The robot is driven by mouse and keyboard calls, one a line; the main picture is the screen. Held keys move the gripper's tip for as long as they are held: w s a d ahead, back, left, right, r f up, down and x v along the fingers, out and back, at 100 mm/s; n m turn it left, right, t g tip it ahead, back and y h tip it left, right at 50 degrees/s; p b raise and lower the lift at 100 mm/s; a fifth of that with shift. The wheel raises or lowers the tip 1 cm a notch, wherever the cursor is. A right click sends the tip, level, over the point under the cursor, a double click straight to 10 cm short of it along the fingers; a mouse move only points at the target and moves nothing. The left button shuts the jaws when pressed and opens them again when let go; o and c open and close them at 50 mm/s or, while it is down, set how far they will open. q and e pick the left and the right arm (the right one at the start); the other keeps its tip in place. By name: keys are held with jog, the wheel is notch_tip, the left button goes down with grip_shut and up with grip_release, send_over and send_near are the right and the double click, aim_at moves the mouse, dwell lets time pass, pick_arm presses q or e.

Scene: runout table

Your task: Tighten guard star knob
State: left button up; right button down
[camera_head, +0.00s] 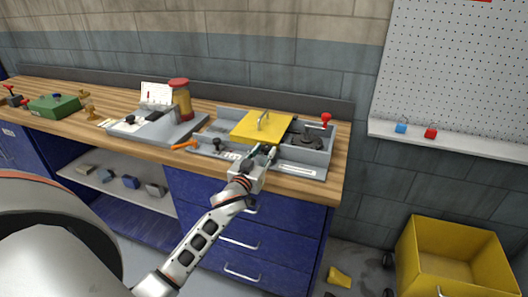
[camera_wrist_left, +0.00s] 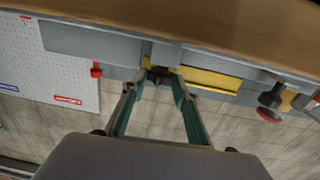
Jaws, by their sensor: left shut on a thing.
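The yellow guard (camera_head: 258,128) with its pale handle lies on the grey fixture (camera_head: 318,160) on the wooden bench. My left gripper (camera_head: 266,153) is at the front edge of the guard. In the left wrist view its two fingers (camera_wrist_left: 160,76) are closed around a small black star knob (camera_wrist_left: 158,73), in front of the yellow guard, which shows there as a strip (camera_wrist_left: 212,80). In the head view the gripper mostly hides the knob. How far the knob is turned cannot be seen. My right gripper is not in view.
A red-topped lever (camera_head: 326,119) stands at the fixture's right. A small black knob (camera_head: 216,142) and an orange piece (camera_head: 184,145) lie left of the gripper. A grey plate with a red-capped jar (camera_head: 180,98) stands further left. A yellow bin (camera_head: 455,258) is on the floor.

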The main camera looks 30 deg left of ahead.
pick_arm(q)
jog(key=shift+a+m+h+p, duration=0.3)
jog(key=shift+m+h+p, duration=0.5)
jog(key=shift+h, duration=0.3)
jog(key=shift+a+m+h, duration=0.15)
jog(key=shift+m+h, duration=0.45)
jog(key=shift+h, duration=0.3)
jog(key=h, duration=0.1)
jog(key=m+h, duration=0.1)
jog(key=shift+a+m+h, duration=0.2)
jog(key=shift+m+h, duration=0.1)
jog(key=shift+a+m+h, duration=0.1)
jog(key=shift+m+h, duration=0.6)
jog(key=shift+h, duration=0.5)
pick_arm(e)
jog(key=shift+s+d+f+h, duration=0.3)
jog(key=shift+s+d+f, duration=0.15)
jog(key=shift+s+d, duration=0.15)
pick_arm(q)
jog(key=shift+g, duration=0.3)
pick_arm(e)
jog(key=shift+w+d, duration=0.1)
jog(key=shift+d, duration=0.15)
pick_arm(q)
jog(key=o, duration=1.1)
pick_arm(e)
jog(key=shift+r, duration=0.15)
